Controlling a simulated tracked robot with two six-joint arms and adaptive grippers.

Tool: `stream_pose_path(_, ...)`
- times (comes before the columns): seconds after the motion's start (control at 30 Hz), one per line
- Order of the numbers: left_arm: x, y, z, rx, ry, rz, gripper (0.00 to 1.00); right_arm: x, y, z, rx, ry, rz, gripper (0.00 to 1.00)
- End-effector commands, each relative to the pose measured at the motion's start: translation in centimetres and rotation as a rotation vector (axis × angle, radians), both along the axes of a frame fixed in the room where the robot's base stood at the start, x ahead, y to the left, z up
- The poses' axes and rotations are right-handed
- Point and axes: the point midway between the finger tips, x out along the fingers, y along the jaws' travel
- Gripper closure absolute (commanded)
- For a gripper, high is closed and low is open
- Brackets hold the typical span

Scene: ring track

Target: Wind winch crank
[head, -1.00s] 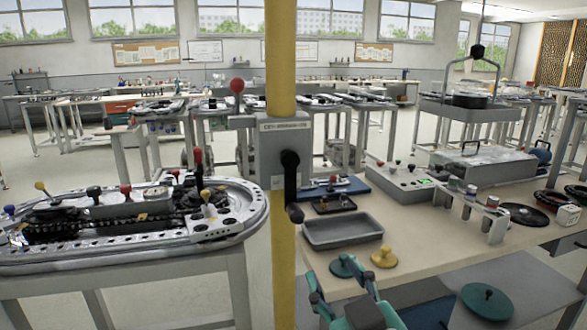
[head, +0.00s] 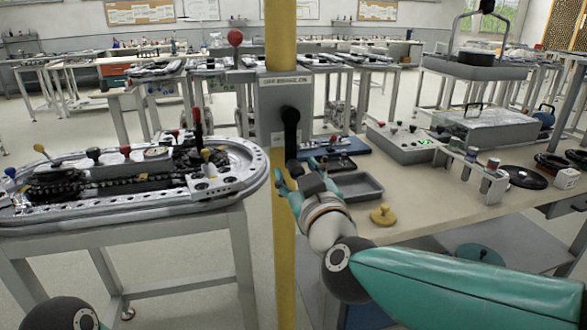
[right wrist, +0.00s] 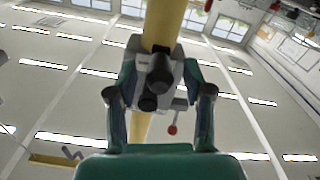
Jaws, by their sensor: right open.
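The winch (head: 285,95) is a grey box fixed to a yellow post (head: 279,40), with a red-ball lever (head: 235,38) at its upper left. Its black crank (head: 291,130) hangs down from the hub. My right gripper (head: 295,172) is open at the crank's lower end and hides part of it. In the right wrist view, the dark crank (right wrist: 158,75) lies between the two open fingers of my right gripper (right wrist: 158,92). I cannot tell whether either finger touches it. My left gripper is out of view.
A ring track table (head: 130,215) stands left of the post. On the right, a workbench (head: 420,205) holds a grey tray (head: 358,187), a yellow knobbed disc (head: 383,215), a control box (head: 405,145) and a bottle rack (head: 470,175). Floor is clear between table and post.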

Motion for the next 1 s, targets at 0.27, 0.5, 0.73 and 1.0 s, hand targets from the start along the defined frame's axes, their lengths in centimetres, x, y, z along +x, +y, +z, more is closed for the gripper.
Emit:
stream_pose_path(0.27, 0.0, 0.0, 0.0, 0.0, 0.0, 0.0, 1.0, 2.3, 0.6, 0.0, 0.001, 0.001, 0.0, 0.49)
stream_pose_path(0.5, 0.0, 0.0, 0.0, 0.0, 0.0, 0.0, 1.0, 2.4, 0.6, 0.0, 0.001, 0.0, 0.0, 0.49)
stream_pose_path(0.73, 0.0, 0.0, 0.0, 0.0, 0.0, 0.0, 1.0, 2.4, 0.6, 0.0, 0.001, 0.0, 0.0, 0.79)
stream_pose_path(1.0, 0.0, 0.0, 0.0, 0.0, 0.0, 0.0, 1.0, 2.4, 0.7, 0.0, 0.0, 0.0, 0.001, 1.0)
